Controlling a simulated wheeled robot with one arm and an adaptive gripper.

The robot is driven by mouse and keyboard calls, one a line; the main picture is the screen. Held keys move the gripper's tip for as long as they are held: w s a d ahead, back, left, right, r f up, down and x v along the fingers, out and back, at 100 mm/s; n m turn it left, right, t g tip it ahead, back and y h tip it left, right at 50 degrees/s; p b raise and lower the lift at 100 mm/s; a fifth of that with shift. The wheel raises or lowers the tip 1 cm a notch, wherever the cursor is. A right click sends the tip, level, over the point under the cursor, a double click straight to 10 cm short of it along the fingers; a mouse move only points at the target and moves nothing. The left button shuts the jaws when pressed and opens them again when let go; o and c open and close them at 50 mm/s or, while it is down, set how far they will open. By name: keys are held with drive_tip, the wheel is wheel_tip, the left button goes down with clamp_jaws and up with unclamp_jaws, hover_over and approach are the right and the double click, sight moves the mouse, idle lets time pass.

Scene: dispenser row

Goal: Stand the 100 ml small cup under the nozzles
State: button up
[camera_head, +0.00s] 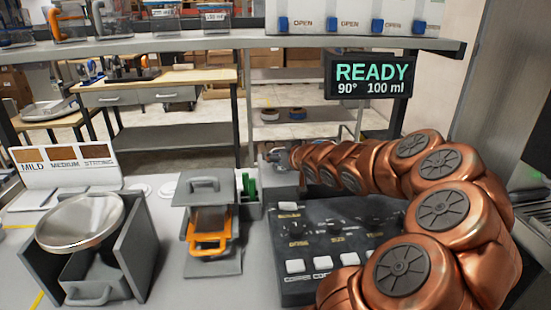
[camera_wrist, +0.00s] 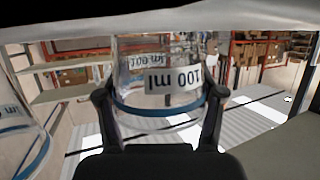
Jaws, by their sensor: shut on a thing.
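In the wrist view, my gripper (camera_wrist: 160,95) is shut on a clear cup (camera_wrist: 160,122) with a blue band and a label that reads 100 ml. One dark finger lies on each side of the cup. The cup's upper end in that picture is hidden behind a pale edge. In the head view my arm reaches from the lower right to the back of the counter, and its far end (camera_head: 280,157) is small there. I cannot make out the cup in the head view. No nozzles can be told clearly.
A second clear vessel (camera_wrist: 18,135) with a blue band stands at the left of the wrist view. A display (camera_head: 370,79) reads READY, 90°, 100 ml. A dark control panel (camera_head: 310,262), an orange-handled unit (camera_head: 208,225) and a metal bowl (camera_head: 80,220) occupy the counter.

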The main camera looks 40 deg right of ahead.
drive_tip(key=shift+f, duration=0.15)
drive_tip(key=o, duration=0.9)
drive_tip(key=shift+o, duration=0.2)
drive_tip(key=shift+b, duration=0.35)
drive_tip(key=p+v, duration=0.1)
drive_tip(key=v, duration=0.1)
drive_tip(key=p+v, duration=0.2)
drive_tip(key=shift+s+d+r, duration=0.2)
drive_tip(key=shift+s+r, duration=0.05)
drive_tip(key=shift+f+p+v, duration=0.2)
drive_tip(key=shift+p+v, duration=0.85)
drive_tip(key=shift+v, duration=0.55)
